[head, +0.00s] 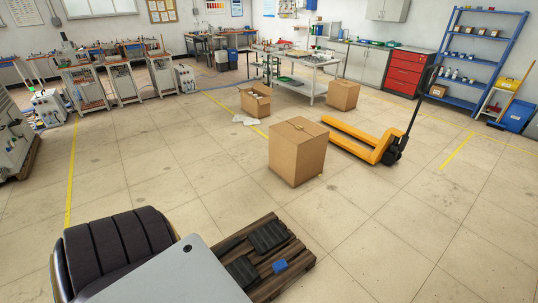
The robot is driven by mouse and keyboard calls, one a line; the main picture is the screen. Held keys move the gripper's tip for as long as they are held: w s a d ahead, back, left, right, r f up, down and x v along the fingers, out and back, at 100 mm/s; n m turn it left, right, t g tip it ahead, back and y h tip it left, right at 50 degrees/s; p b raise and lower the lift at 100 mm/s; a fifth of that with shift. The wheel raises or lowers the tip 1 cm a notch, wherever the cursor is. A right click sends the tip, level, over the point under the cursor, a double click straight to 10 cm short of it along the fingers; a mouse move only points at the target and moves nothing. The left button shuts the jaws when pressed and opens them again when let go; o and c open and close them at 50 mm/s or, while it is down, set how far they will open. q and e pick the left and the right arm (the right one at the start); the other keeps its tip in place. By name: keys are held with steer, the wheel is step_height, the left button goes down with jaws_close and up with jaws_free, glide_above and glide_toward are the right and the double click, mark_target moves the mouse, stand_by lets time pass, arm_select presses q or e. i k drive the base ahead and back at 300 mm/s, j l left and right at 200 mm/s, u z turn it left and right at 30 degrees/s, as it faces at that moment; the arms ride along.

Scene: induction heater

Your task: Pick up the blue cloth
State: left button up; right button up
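A small blue thing (280,265), which looks like the blue cloth, lies on the right part of a brown wooden pallet (294,262) at the bottom middle of the head view. It is too small to tell its folds. Dark black parts (268,236) lie on the same pallet, behind and to the left of it. Neither of my grippers shows in this view, so their state and their distance to the blue thing are hidden.
A large cardboard box (296,153) stands beyond the pallet, with a yellow pallet jack (355,138) behind it to the right. A black ribbed object (115,245) is at the lower left. Open tiled floor (440,235) lies to the right.

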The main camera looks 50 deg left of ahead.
mark_target(278, 266)
steer(key=i+u, duration=0.2)
steer(key=u, duration=0.25)
steer(key=i+u, duration=0.2)
steer(key=u, duration=0.2)
steer(key=i+u, duration=0.25)
steer(key=u, duration=0.15)
steer(key=i+u, duration=0.25)
steer(key=u, duration=0.15)
steer(key=i+l+u, duration=0.15)
steer(key=u, duration=0.2)
steer(key=i, duration=0.1)
